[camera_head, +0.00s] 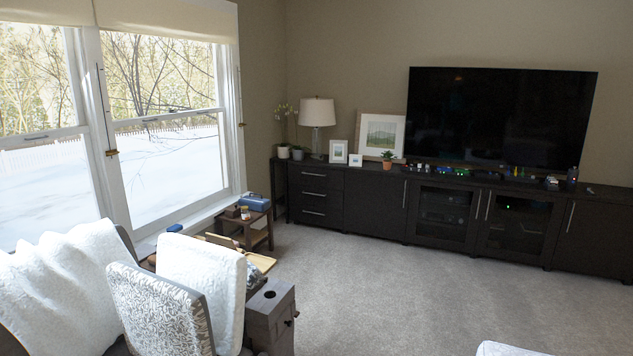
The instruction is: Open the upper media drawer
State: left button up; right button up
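The dark media cabinet (372,205) stands along the far wall. Its left section has a stack of three drawers with bar handles. The upper media drawer (330,182) is at the top of the stack and looks closed, its front flush with the drawers below. Its handle (314,174) is a light horizontal bar. The middle drawer (335,198) and the lower drawer (333,216) also look closed. Neither of my grippers is in view.
Open carpet (390,290) lies before the cabinet. White-draped chairs (200,275), a small dark cabinet (270,318) and a low side table (258,236) crowd the left. A lamp (318,112), frames and a television (500,115) stand on top. A white object (505,349) shows at the bottom edge.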

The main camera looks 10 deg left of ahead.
aim_at(330, 179)
jog(key=i+j+z, duration=0.1)
jog(key=i, duration=0.35)
jog(key=i+j+z, duration=0.1)
jog(key=i, duration=0.35)
jog(key=i+j+z, duration=0.1)
jog(key=i, duration=0.35)
jog(key=i+l, duration=0.1)
jog(key=i, duration=0.75)
jog(key=i+l, duration=0.1)
jog(key=i, duration=0.7)
jog(key=i+l, duration=0.1)
jog(key=i, duration=0.75)
jog(key=i+j+u, duration=0.1)
jog(key=i+u, duration=0.25)
jog(key=i, duration=0.55)
jog(key=i+l+u, duration=0.15)
jog(key=i+u, duration=0.25)
jog(key=i, duration=0.45)
